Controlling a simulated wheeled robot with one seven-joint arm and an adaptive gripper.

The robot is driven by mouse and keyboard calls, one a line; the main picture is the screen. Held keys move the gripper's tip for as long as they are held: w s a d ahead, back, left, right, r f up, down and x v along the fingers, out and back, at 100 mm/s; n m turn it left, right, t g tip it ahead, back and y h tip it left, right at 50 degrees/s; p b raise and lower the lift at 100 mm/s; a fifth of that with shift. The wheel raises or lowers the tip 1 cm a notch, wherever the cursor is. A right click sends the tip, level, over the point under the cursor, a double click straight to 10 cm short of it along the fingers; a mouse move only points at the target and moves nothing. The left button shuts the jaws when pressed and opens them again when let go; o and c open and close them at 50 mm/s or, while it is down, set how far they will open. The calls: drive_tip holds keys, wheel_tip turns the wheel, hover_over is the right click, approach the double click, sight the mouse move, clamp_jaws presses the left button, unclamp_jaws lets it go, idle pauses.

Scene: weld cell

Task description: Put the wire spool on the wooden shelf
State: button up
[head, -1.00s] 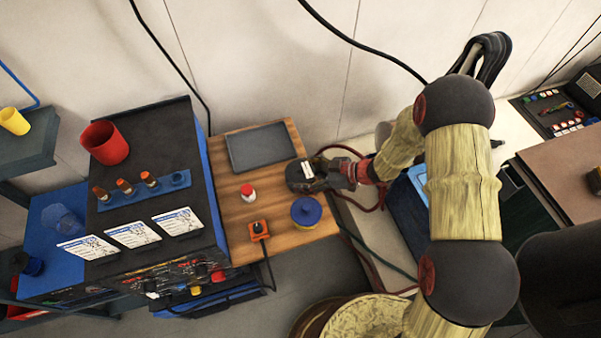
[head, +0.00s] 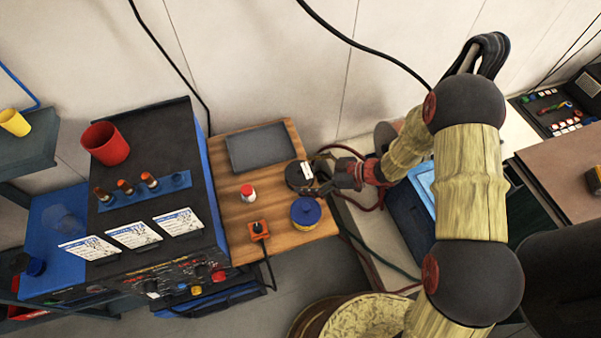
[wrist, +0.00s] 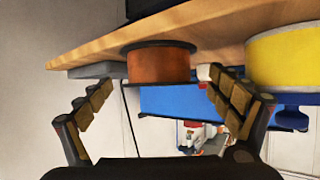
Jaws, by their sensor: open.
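The wire spool, a dark-flanged reel with a white label on top (head: 299,174), sits flat on the wooden shelf (head: 229,212) near its right edge. In the wrist view, which is upside down, its copper-coloured winding (wrist: 159,64) shows against the wooden shelf (wrist: 215,28). My gripper (head: 322,180) is just right of the spool. In the wrist view my gripper (wrist: 160,92) has its fingers spread wide with nothing between them. The spool appears in front of the fingertips, apart from them.
A blue-topped yellow spool (head: 306,212) stands close in front, also in the wrist view (wrist: 283,58). A grey tray (head: 260,147), a white jar with a red lid (head: 248,192) and an orange switch box (head: 258,231) share the shelf. Cables hang at its right.

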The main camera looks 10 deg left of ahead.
drive_tip(key=p+v, duration=0.2)
drive_tip(key=v, duration=0.7)
drive_tip(key=shift+d+r, duration=0.25)
drive_tip(key=shift+d, duration=0.1)
drive_tip(key=w+d+r+m+t+h, duration=0.2)
drive_tip(key=w+d+r+t+h, duration=0.15)
drive_tip(key=w+r, duration=0.4)
drive_tip(key=w+d+r+m+t+h, duration=0.3)
drive_tip(key=d+r, duration=0.4)
drive_tip(key=r, duration=0.1)
drive_tip(key=w+d+r+m+t+h, duration=0.2)
drive_tip(key=w+d+r+t+h, duration=0.15)
drive_tip(key=d+r, duration=0.3)
drive_tip(key=s+d+r+m+h, duration=0.45)
drive_tip(key=s+d+r, duration=0.25)
drive_tip(key=s+r, duration=0.25)
drive_tip(key=s+a+m+g+y, duration=0.1)
drive_tip(key=s+m+g, duration=0.1)
drive_tip(key=s, duration=1)
drive_tip(key=s+a+m+g, duration=0.2)
drive_tip(key=s+m, duration=0.2)
drive_tip(key=s, duration=0.9)
drive_tip(key=shift+s+a+r+g+y, duration=0.2)
drive_tip(key=shift+a+r+g+y, duration=0.2)
drive_tip(key=shift+r, duration=0.1)
drive_tip(key=shift+d, duration=0.1)
